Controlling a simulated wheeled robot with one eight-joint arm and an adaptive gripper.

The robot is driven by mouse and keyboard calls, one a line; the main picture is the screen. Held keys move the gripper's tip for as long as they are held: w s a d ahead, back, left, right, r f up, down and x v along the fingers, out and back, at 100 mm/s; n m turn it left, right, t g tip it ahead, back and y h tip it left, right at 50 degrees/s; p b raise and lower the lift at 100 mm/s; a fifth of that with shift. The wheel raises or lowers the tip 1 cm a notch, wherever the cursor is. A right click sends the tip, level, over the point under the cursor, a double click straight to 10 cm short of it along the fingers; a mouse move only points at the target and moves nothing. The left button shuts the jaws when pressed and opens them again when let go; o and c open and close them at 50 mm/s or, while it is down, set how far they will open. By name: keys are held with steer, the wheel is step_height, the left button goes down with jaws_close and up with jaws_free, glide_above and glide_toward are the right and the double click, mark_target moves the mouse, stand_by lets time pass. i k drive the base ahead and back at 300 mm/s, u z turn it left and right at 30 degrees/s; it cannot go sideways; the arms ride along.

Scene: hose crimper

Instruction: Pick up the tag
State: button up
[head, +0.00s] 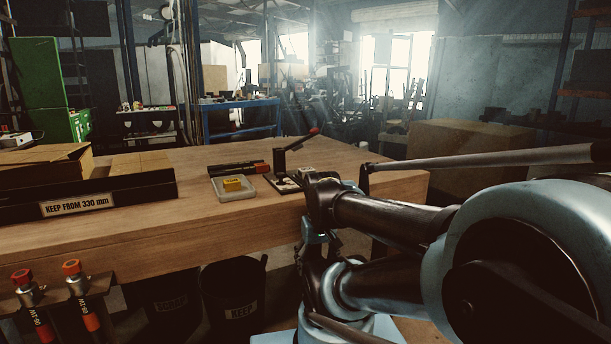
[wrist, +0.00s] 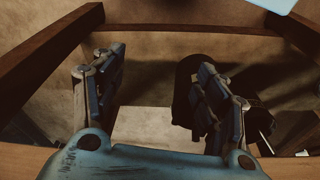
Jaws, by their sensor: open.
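A small yellow block-like piece (head: 233,184) lies in a shallow clear tray (head: 236,194) on the wooden bench in the head view. It may be the tag, but I cannot tell. My gripper (wrist: 157,68) is open in the wrist view, its two dark fingers spread wide with nothing between them. Below the fingers are the floor and a pale flat surface (wrist: 155,125); no tag shows there. In the head view my arm stands at the bench's front edge, right of the tray, and the gripper is hard to make out.
A lever tool (head: 291,150) on a dark base stands right of the tray. Dark handled tools (head: 238,168) lie behind it. A cardboard box (head: 40,165) and a "KEEP FROM 330 mm" holder (head: 150,188) occupy the left. A black KEEP bin (head: 232,290) stands below. Bare wood lies in front of the holder.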

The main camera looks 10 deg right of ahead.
mark_target(304, 170)
steer(key=u, duration=0.45)
steer(key=k, duration=1.6)
steer(key=z, duration=1)
steer(key=i, duration=1)
